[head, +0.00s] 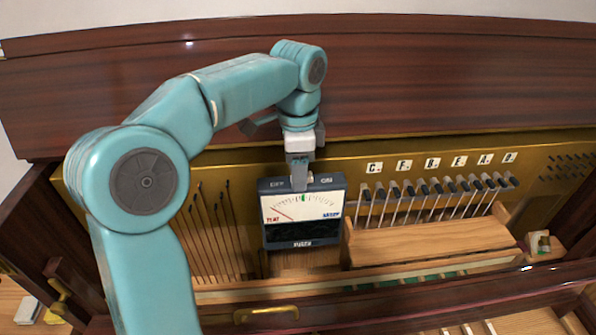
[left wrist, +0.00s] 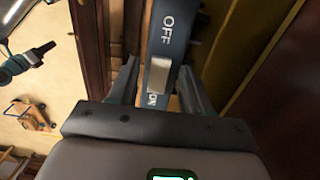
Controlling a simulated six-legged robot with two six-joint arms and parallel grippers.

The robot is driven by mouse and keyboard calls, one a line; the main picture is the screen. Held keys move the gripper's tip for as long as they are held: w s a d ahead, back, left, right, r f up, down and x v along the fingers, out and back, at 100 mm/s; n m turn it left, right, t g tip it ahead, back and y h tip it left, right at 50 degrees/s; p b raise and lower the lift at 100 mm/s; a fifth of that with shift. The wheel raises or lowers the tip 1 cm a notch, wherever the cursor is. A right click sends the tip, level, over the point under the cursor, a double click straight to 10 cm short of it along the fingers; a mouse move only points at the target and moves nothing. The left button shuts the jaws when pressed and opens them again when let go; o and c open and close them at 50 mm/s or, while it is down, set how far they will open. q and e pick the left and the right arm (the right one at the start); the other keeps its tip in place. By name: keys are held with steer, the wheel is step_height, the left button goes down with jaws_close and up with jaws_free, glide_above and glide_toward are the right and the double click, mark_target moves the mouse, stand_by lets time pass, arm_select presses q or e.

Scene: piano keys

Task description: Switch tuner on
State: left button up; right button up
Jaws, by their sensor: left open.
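The tuner (head: 303,235) is a dark blue-grey box with a white dial and a needle on the left side. Its top edge carries OFF and ON labels. In the left wrist view the tuner's top (left wrist: 172,15) shows a pale switch (left wrist: 159,74) between the two labels, close to ON. My left gripper (head: 300,182) points down at the tuner's top, between the labels. Its open fingers (left wrist: 157,80) stand on either side of the tuner's top around the switch. I cannot tell whether they touch it. My right gripper is not in view.
A brass panel (head: 420,155) with lettered tiles stands behind a row of dark-tipped hammers (head: 440,188) on the right. Thin rods (head: 212,230) stand to the left. A wooden block (head: 430,242) is beside the tuner. A brass handle (head: 266,313) is in front.

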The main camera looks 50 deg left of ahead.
arm_select(q)
steer(key=shift+s+a+f, duration=0.15)
steer(key=shift+a+f, duration=0.05)
steer(key=shift+a, duration=0.05)
steer(key=shift+s, duration=0.15)
steer(key=shift+d, duration=0.3)
steer(key=shift+c, duration=0.3)
steer(key=shift+w, duration=0.25)
steer(key=c, duration=0.5)
steer(key=shift+a, duration=0.15)
jaws_close()
steer(key=shift+r+p, duration=0.15)
steer(key=shift+p, duration=0.15)
steer(key=g+p, duration=0.1)
steer(key=p, duration=0.1)
steer(key=g+y+p, duration=0.1)
steer(key=p, duration=0.1)
steer(key=shift+w+d+r, duration=0.2)
steer(key=shift+d+r, duration=0.1)
steer(key=shift+r, duration=0.05)
steer(key=shift+w+f+g+y+p, duration=0.15)
steer(key=shift+f+g+y+p, duration=0.15)
steer(key=shift+y, duration=0.2)
steer(key=shift+w+f+g, duration=0.1)
steer(key=shift+g, duration=0.2)
steer(key=shift+y, duration=0.3)
